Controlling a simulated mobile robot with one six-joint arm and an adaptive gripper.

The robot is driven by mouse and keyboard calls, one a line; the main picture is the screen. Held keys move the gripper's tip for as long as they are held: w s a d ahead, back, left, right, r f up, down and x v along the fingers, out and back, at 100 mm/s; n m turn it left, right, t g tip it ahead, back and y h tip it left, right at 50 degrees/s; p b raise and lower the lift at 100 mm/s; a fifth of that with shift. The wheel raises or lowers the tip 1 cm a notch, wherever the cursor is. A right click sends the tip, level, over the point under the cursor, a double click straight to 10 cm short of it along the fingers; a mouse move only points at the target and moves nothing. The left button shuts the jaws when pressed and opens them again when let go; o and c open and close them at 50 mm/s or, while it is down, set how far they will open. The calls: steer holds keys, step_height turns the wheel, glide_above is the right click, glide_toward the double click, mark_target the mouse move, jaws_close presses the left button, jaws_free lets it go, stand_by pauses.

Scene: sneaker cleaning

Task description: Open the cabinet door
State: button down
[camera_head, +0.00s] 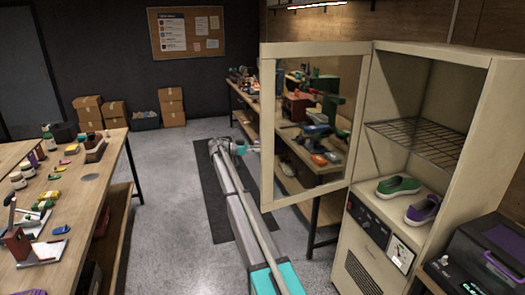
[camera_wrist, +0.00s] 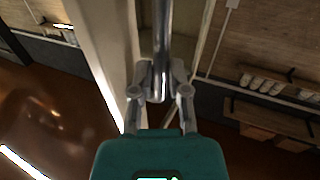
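The cream cabinet (camera_head: 375,230) stands at the right in the head view. Its framed glass door (camera_head: 268,130) is swung wide open to the left, and the shelves inside show. My gripper (camera_head: 250,146) is at the door's free edge, at the end of my outstretched arm. In the wrist view, a shiny metal door handle (camera_wrist: 161,35) runs between the two fingers of my gripper (camera_wrist: 161,75). The fingers lie close along both sides of the handle and appear shut on it. The pale door edge (camera_wrist: 107,50) shows just left of the handle.
Inside the cabinet are a wire rack (camera_head: 420,142), a green shoe (camera_head: 398,186) and a purple shoe (camera_head: 423,209). A workbench with tools (camera_head: 318,190) stands behind the door. A cluttered table (camera_head: 100,180) is at the left. The floor between (camera_head: 170,220) is clear.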

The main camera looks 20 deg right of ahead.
steer(key=s+a+f+n+t+y+p, duration=0.2)
steer(key=s+a+n+y, duration=0.3)
steer(key=s, duration=1)
steer(key=s+a+f+n+t+y+p, duration=0.3)
steer(key=s+a+n+y, duration=0.3)
steer(key=s+a+n, duration=0.4)
steer(key=s+a+f+n+t+y+p, duration=0.3)
steer(key=s+a+n, duration=0.4)
steer(key=s, duration=1.2)
steer(key=a+y+p, duration=0.1)
steer(key=a+y, duration=0.1)
steer(key=a, duration=0.1)
steer(key=shift+s+f+p, duration=0.3)
steer(key=shift+s+f, duration=0.05)
steer(key=shift+f, duration=0.05)
steer(key=shift+d, duration=0.2)
